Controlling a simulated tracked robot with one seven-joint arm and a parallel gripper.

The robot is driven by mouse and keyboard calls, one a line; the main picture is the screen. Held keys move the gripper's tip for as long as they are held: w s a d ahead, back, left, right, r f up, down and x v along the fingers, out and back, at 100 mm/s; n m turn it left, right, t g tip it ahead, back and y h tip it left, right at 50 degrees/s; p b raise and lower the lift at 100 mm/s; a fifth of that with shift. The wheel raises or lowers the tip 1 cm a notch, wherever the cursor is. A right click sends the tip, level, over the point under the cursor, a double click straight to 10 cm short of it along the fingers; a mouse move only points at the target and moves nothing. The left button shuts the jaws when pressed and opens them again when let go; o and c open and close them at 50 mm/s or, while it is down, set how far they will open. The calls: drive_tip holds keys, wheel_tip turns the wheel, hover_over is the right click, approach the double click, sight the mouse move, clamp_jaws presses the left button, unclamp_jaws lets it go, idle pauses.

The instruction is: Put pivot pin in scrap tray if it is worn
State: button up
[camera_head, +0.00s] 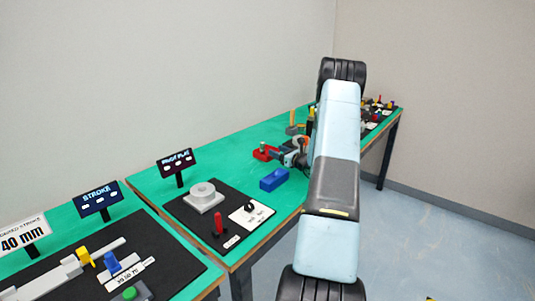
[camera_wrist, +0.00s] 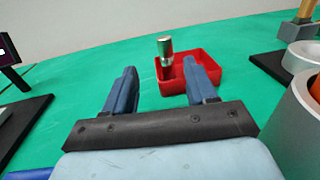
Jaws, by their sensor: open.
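My gripper (camera_wrist: 165,76) is open, its two blue fingers spread apart with nothing gripped. Ahead of it in the wrist view is a small red tray (camera_wrist: 205,62) on the green bench. A silver cylindrical pin (camera_wrist: 165,48) stands roughly upright at the tray's left side, its top above the rim. Its lower end is within the tray's outline; I cannot tell whether it rests on the floor. Wear on it is too small to judge. In the head view my gripper (camera_head: 284,153) is beside the red tray (camera_head: 262,153), and the pin cannot be made out.
A blue block (camera_head: 274,179) lies nearer on the green bench. A dark board (camera_head: 179,207) holds a grey round fixture (camera_head: 203,194) and a red-handled item (camera_head: 218,222). A "PIVOT PLAY" display (camera_head: 176,162) stands behind. In the wrist view, metal parts (camera_wrist: 302,55) crowd the right.

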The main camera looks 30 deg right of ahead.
drive_tip(key=s+a+r+n+g+y, duration=0.2)
drive_tip(key=s+a+r+n+g, duration=0.35)
drive_tip(key=a, duration=0.55)
drive_tip(key=s+a+r+n+g+y, duration=0.25)
drive_tip(key=a+r+n, duration=0.55)
drive_tip(key=a, duration=0.4)
drive_tip(key=s+a+r+n+g+y, duration=0.25)
drive_tip(key=s+a+r+n, duration=0.2)
drive_tip(key=a+r, duration=0.5)
drive_tip(key=s+a+r+n+g+h, duration=0.15)
drive_tip(key=s+a+n, duration=0.25)
drive_tip(key=s, duration=0.4)
drive_tip(key=s+a+r+n+g+h, duration=0.1)
drive_tip(key=s+a+n+g+h, duration=0.15)
drive_tip(key=s+a, duration=0.35)
drive_tip(key=s+d+r+n+t+h, duration=0.1)
drive_tip(key=s+n+h, duration=0.2)
drive_tip(key=s, duration=0.5)
drive_tip(key=s+d+n+t+h, duration=0.1)
drive_tip(key=s+d+n+h, duration=0.1)
drive_tip(key=s+n, duration=0.4)
drive_tip(key=s+h, duration=0.1)
drive_tip(key=s, duration=0.2)
drive_tip(key=shift+s+d+r, duration=0.25)
drive_tip(key=shift+d+r, duration=0.05)
drive_tip(key=shift+r, duration=0.1)
drive_tip(key=shift+t, duration=0.25)
